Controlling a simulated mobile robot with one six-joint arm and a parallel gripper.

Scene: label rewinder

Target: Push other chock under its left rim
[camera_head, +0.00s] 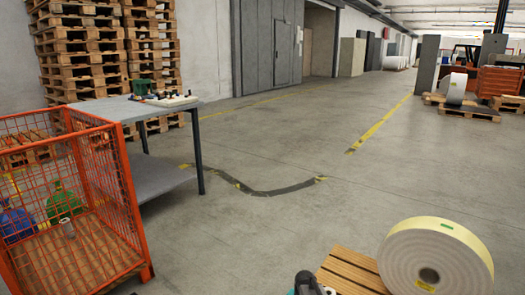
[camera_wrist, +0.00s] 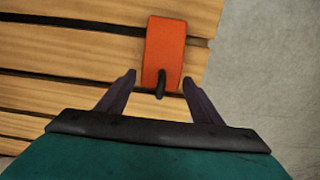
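A large white roll (camera_head: 462,262) with a yellowish outer band stands on its curved side on a slatted wooden pallet (camera_head: 345,272), at the bottom right of the head view. In the wrist view, an orange block (camera_wrist: 165,45), which looks like a chock, lies on the pallet slats (camera_wrist: 70,50) near the pallet's edge. A small black loop or tab (camera_wrist: 160,88) sticks out at its near end. My gripper (camera_wrist: 158,80) is open, with a dark finger on either side of this near end and gaps between. The roll is out of the wrist view. No chock is distinguishable in the head view.
An orange mesh crate (camera_head: 130,215) stands at the left, beside a grey table (camera_head: 120,108) with small items on it. Stacked pallets (camera_head: 85,50) stand behind. The concrete floor (camera_head: 290,225) between table and roll is clear. Another roll (camera_head: 457,88) stands far right.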

